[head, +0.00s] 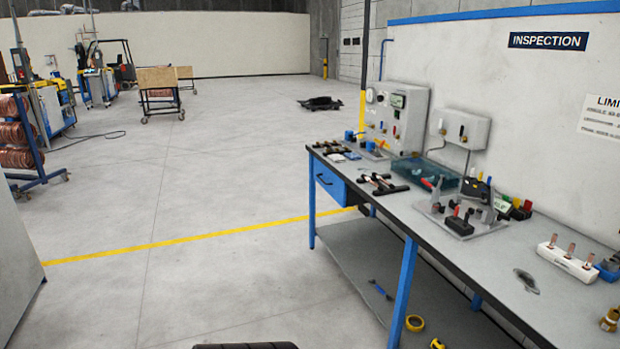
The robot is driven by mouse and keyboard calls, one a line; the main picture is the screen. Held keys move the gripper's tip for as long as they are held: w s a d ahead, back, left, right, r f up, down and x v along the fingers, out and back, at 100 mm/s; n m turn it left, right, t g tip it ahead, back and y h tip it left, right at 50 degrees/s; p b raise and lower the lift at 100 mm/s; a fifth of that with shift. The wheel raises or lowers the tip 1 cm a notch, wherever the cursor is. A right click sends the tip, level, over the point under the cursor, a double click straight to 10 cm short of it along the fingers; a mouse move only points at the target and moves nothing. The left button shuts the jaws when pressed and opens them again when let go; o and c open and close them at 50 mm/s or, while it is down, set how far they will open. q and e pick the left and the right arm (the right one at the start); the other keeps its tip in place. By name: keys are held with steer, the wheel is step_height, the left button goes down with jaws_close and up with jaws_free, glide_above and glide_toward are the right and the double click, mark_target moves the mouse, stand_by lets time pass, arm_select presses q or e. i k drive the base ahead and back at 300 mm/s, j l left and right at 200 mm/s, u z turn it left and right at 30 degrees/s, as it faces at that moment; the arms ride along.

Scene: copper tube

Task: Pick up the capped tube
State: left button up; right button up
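I cannot pick out the capped tube for certain. A white block (567,264) with 3 short copper pieces (571,250) standing upright in it is on the grey workbench (490,262) at the right. A brass-coloured fitting (609,320) stands near the bench's front edge at the right border. Neither of my grippers is in view.
The bench has a blue frame and a lower shelf (375,285). On top are a teal tray (424,172), a clamp fixture (460,215), black-handled tools (380,185) and wall-side gauge boxes (397,113). Open floor (180,280) lies left of the bench.

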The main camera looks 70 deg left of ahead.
mark_target(393, 186)
steer(key=i+j+u, duration=0.15)
steer(key=u, duration=0.3)
steer(key=i+j+u, duration=0.15)
steer(key=u, duration=0.25)
steer(key=i+j+u, duration=0.15)
steer(key=u, duration=0.3)
steer(key=i+u, duration=0.25)
steer(key=u, duration=0.2)
steer(key=i+l+u, duration=0.1)
steer(key=i, duration=0.3)
steer(key=i+l+u, duration=0.15)
steer(key=i, duration=0.2)
steer(key=i+l+u, duration=0.1)
steer(key=i, duration=0.3)
